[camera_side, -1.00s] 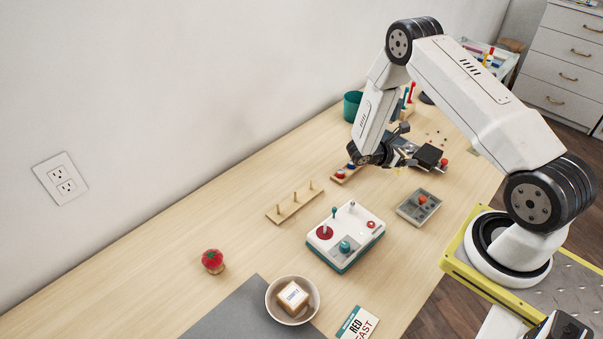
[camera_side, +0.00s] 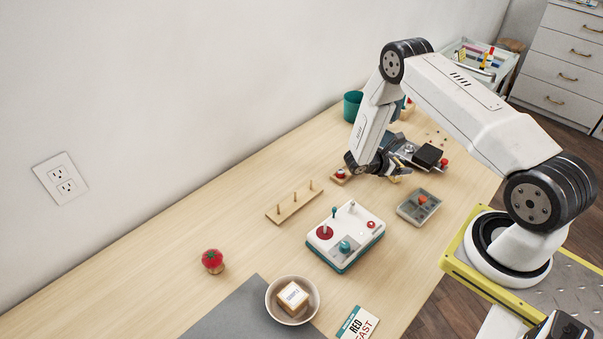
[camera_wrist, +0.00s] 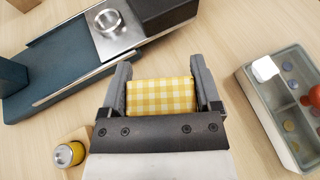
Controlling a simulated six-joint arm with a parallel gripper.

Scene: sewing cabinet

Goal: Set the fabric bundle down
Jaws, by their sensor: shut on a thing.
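The fabric bundle (camera_wrist: 160,97) is a yellow-and-white checked block. In the wrist view it sits between the two grey fingers of my gripper (camera_wrist: 163,90), which are shut on its left and right sides. In the side view my gripper (camera_side: 388,172) is low over the far part of the table, and only a small bit of yellow shows there. Whether the bundle touches the table cannot be told.
A dark blue machine with a metal plate (camera_wrist: 113,30) is close at upper left in the wrist view. A compartment box (camera_side: 419,207) with a red knob lies nearby. A spool rack (camera_side: 295,205) and a white toy-like console (camera_side: 346,237) stand nearer the camera.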

